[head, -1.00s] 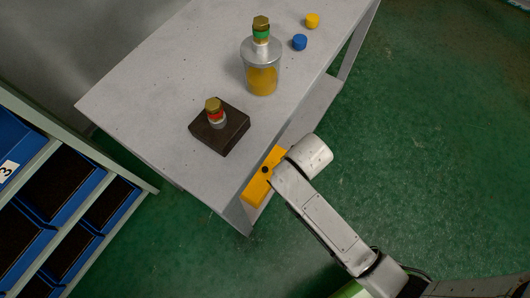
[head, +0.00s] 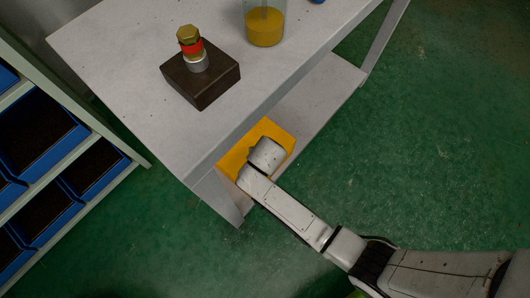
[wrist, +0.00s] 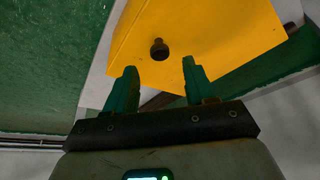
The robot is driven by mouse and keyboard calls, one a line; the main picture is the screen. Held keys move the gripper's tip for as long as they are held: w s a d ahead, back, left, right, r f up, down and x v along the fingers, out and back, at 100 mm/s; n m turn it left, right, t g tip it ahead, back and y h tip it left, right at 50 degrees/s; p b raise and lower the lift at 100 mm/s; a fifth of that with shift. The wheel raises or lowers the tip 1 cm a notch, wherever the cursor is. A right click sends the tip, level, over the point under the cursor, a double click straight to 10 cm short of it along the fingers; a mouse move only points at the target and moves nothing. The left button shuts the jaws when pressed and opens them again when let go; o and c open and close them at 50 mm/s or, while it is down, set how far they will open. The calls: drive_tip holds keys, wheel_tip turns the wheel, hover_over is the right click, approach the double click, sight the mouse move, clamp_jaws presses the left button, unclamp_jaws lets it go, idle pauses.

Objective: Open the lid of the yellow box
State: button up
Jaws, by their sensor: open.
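The yellow box (head: 236,153) sits on the lower shelf of the grey table, partly under the tabletop edge and partly hidden behind my arm in the head view. In the wrist view the yellow box (wrist: 205,32) fills the upper middle, with a dark round knob (wrist: 159,49) on its face. My gripper (wrist: 157,75) is open and empty. Its two green fingers point at the box, with the knob just beyond and between the fingertips, seemingly apart from them. In the head view my gripper is hidden behind my own wrist. I see no gap that shows the lid raised.
The grey tabletop (head: 120,80) overhangs the box. On it stand a dark block (head: 201,82) with a red-banded brass fitting and a jar (head: 264,25) of yellow liquid. A rack (head: 75,150) of blue bins stands left. Green floor at right is clear.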

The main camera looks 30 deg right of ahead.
drive_tip(key=shift+b+x, duration=0.85)
drive_tip(key=shift+x, duration=1.55)
clamp_jaws()
